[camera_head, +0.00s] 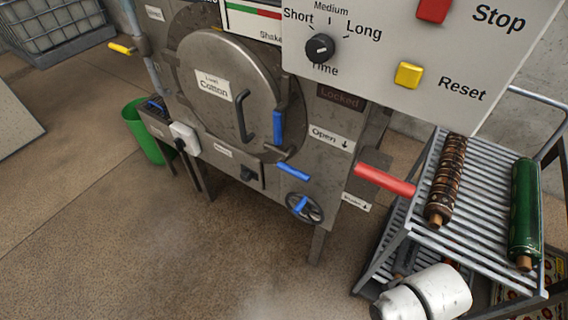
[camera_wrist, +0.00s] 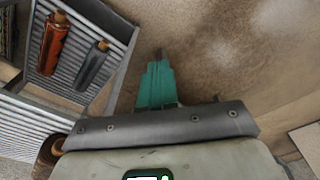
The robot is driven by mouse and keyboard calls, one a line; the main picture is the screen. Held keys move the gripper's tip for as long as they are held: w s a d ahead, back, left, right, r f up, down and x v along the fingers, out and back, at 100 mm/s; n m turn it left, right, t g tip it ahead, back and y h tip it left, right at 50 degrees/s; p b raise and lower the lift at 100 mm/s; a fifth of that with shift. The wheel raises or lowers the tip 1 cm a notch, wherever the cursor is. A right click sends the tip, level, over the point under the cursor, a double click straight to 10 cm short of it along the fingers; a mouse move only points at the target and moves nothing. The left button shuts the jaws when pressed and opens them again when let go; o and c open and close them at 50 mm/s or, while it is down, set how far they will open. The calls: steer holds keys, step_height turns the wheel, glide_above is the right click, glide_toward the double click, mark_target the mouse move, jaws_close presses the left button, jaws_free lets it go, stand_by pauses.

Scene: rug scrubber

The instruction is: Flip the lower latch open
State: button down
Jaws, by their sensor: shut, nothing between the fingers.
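The machine's round grey door (camera_head: 215,100) is closed and carries a label reading "Cotton". A blue upright handle (camera_head: 277,128) sits at the door's right edge. Below it, a blue lever (camera_head: 293,172) lies nearly level, sloping down to the right, and looks like the lower latch. My gripper shows only in the wrist view, as teal fingers (camera_wrist: 158,58) that are shut and empty. They point over bare brown floor, and neither the door nor the latch shows in that view.
A metal rack (camera_head: 485,185) holding rolled rugs stands right of the machine, and shows left of my gripper in the wrist view (camera_wrist: 105,25). A red lever (camera_head: 385,180) sticks out toward it. A handwheel (camera_head: 304,207) sits below the latch. Floor in front is clear.

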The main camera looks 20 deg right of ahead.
steer(key=w+a+r+m+t+h+p, duration=0.1)
steer(key=w+a+r+m+h, duration=0.15)
steer(key=w, duration=0.55)
steer(key=w+a+r+m+t+h, duration=0.1)
steer(key=w+r+m+h, duration=0.15)
steer(key=w, duration=0.55)
steer(key=w+a+r+m+t+h+p, duration=0.1)
steer(key=w+a+r+m+t+h, duration=0.2)
steer(key=w+a+r, duration=0.7)
step_height(320, 180, up, 4)
steer(key=shift+w+a+m+t+h, duration=0.3)
steer(key=shift+w+m+h, duration=0.1)
steer(key=shift+w+m, duration=0.75)
steer(key=s+a+f+p+x, duration=0.1)
steer(key=f+x, duration=0.1)
steer(key=x, duration=1)
steer(key=shift+w+d+f, duration=0.15)
steer(key=shift+d+f, duration=0.05)
steer(key=shift+f, duration=0.2)
